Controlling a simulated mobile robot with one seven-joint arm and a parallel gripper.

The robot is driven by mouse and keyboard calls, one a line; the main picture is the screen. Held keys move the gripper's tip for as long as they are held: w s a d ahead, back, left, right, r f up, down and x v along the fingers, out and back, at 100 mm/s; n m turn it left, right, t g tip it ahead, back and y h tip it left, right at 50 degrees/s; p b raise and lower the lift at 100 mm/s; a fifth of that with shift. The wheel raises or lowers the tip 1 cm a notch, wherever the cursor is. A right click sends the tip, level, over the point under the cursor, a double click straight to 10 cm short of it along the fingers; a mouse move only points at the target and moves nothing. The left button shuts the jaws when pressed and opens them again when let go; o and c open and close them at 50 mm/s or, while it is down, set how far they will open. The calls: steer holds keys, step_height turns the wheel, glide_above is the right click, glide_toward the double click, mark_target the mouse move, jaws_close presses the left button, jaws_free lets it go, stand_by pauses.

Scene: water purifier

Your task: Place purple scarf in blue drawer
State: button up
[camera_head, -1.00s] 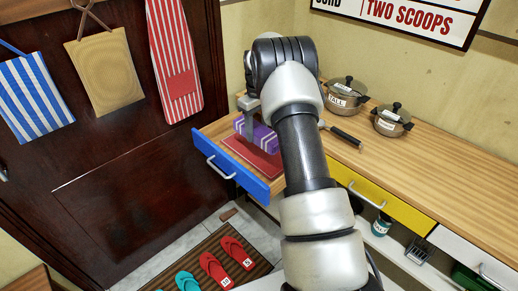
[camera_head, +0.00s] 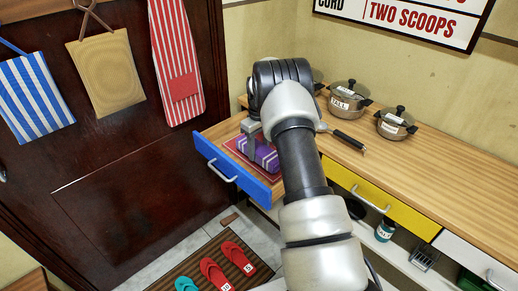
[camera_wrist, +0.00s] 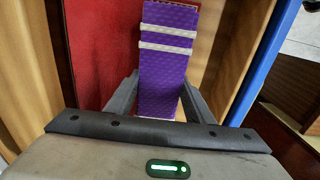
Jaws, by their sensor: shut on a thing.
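The purple scarf (camera_head: 262,155), folded with pale stripes, is at the open blue drawer (camera_head: 237,171), over the red cloth inside it. It also shows in the wrist view (camera_wrist: 170,75), between the two fingers of my gripper (camera_wrist: 160,95). My gripper (camera_head: 251,138) points down into the drawer and is shut on the scarf. In the wrist view the red cloth (camera_wrist: 95,50) lies below and left of the scarf, and the blue drawer front (camera_wrist: 268,60) is at the right. I cannot tell whether the scarf touches the cloth.
The wooden counter (camera_head: 440,155) bears lidded pots (camera_head: 347,98) and a black-handled utensil (camera_head: 347,139). A yellow drawer (camera_head: 378,198) is shut at the right. Slippers (camera_head: 228,262) lie on a floor mat. Bags hang on the dark door (camera_head: 110,170) at the left.

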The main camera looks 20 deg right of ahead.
steer(key=shift+f, duration=0.3)
steer(key=o, duration=1.1)
steer(key=shift+o, duration=0.2)
steer(key=shift+r, duration=0.1)
